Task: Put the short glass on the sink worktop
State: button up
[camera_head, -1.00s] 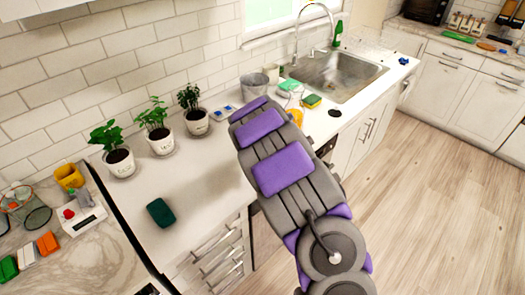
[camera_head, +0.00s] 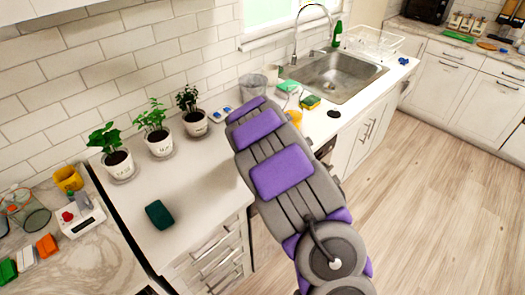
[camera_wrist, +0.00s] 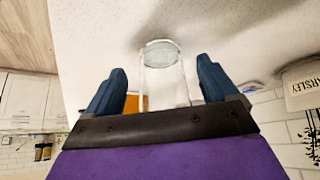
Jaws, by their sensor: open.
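A clear glass (camera_wrist: 160,54) shows in the wrist view, its round end on a white surface. It lies between the two dark blue fingers of my gripper (camera_wrist: 160,68). The fingers are apart, with a gap visible on each side of the glass. In the head view my grey and purple arm hides the gripper, and I cannot clearly make out the glass. The sink worktop (camera_head: 352,106) is white and surrounds a steel sink (camera_head: 340,76).
Three potted plants (camera_head: 158,140) stand along the tiled wall. A dark green block (camera_head: 159,214) lies on the counter. Near the sink are a grey pot (camera_head: 253,86), a green-yellow sponge (camera_head: 310,102) and a dish rack (camera_head: 370,40). The counter's middle is fairly clear.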

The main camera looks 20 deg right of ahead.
jog(key=s+a+r+g+y+p, duration=0.1)
jog(key=s+a+r, duration=0.3)
jog(key=s+r, duration=0.35)
jog(key=s+a+r+g+p, duration=0.1)
jog(key=s+a+r, duration=0.3)
jog(key=s+r, duration=0.35)
jog(key=s+a+r+n+g, duration=0.1)
jog(key=s+a, duration=0.2)
jog(key=s, duration=0.8)
jog(key=s+a+r+n+g+y, duration=0.1)
jog(key=s+a, duration=0.3)
jog(key=s, duration=0.7)
jog(key=s+a+r+n+g+y, duration=0.1)
jog(key=s+a+n+g, duration=0.2)
jog(key=s, duration=0.9)
jog(key=shift+a, duration=0.15)
